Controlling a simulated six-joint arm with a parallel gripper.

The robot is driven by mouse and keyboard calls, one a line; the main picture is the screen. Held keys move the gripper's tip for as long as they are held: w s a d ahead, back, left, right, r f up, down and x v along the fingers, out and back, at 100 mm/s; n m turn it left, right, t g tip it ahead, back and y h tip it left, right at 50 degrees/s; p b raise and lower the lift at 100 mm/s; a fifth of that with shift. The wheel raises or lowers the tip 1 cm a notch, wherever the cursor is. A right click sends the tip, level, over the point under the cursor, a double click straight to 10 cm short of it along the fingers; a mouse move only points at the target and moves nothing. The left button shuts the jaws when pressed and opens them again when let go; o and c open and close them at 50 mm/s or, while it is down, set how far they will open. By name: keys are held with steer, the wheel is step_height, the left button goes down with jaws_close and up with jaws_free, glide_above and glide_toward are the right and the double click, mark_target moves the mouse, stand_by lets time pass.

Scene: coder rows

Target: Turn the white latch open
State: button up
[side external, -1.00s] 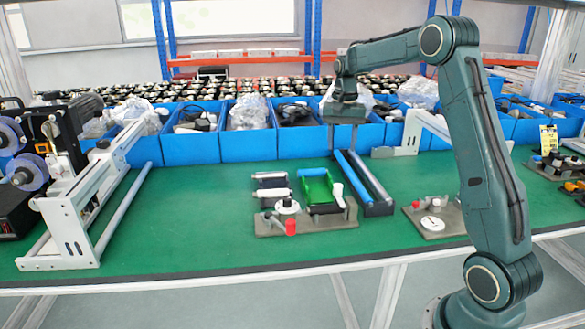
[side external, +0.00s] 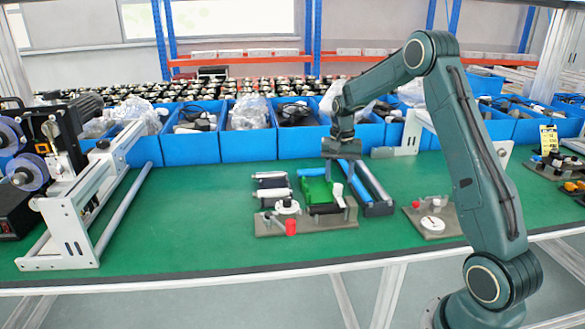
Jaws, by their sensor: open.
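The white latch (side external: 338,193) stands at the right side of a fixture on the green bench, next to a green holder (side external: 314,190). The latch looks upright, with its lower end on the fixture's grey-brown base plate (side external: 330,220). My gripper (side external: 340,176) points down just above and behind the latch, with its fingers apart and nothing visible between them. The fingertips are close to the latch's top; whether they touch it I cannot tell. The gripper hides part of the blue bars behind.
Another plate with a white dial (side external: 432,223) lies farther right. Blue bins (side external: 248,143) line the back. The bench's left middle is clear.

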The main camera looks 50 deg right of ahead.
mark_target(338, 185)
steer(key=shift+f, duration=1.85)
steer(key=c, duration=1)
